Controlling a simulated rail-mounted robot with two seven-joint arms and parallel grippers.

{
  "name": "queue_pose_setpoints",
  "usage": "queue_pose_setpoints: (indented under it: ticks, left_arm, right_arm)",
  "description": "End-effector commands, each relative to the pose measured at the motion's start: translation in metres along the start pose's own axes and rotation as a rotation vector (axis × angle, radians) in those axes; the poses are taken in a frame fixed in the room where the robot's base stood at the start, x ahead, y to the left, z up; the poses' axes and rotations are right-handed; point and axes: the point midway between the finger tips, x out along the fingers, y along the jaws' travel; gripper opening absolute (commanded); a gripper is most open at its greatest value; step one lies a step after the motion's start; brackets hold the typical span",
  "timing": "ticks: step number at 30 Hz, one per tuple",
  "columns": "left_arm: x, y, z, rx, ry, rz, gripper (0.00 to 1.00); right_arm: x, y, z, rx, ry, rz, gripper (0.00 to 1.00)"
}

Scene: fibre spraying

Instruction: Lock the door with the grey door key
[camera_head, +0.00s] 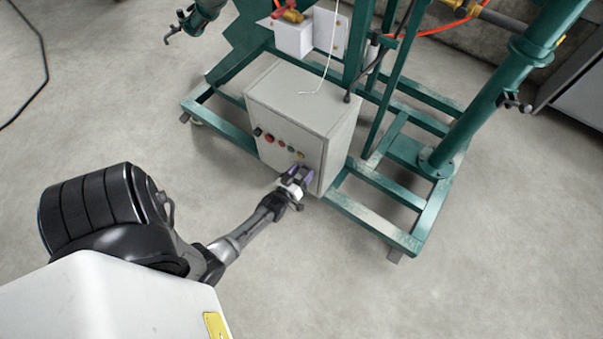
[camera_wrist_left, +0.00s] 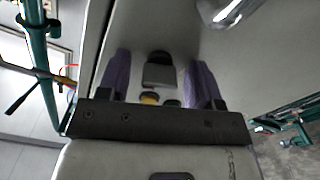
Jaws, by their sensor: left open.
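A light grey control box (camera_head: 305,98) stands on the green steel frame. Its front door (camera_head: 282,152) looks shut and carries a row of coloured buttons. My left gripper (camera_head: 298,173) is at the lower right part of the door, with its purple fingers pointing at the panel. In the left wrist view the fingers are open, one on each side of a dark grey key (camera_wrist_left: 159,71) that stands out from the door. I see a gap on both sides of it. In the head view the gripper hides the key. My right gripper is not in view.
A yellow button (camera_wrist_left: 149,98) shows below the key in the wrist view. Green frame beams (camera_head: 372,220) run along the floor right of the box. A thin white cable and a dark rod hang at its top. The concrete floor (camera_head: 420,290) in front is clear.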

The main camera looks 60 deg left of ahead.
Motion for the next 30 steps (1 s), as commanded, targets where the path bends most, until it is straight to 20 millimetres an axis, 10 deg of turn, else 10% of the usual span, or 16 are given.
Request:
queue_pose_setpoints:
  ticks: [8, 24, 30]
  left_arm:
    - [0.0010, -0.0001, -0.0002, 0.000, 0.000, 0.000, 0.60]
    - [0.0006, -0.0001, 0.0000, 0.001, -0.001, 0.000, 0.10]
    - [0.0006, 0.0001, -0.0004, -0.017, -0.001, 0.000, 0.10]
  right_arm:
    - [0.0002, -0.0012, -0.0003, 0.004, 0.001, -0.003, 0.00]
    - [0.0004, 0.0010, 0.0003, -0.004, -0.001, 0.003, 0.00]
    - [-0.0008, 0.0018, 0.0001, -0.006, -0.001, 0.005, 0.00]
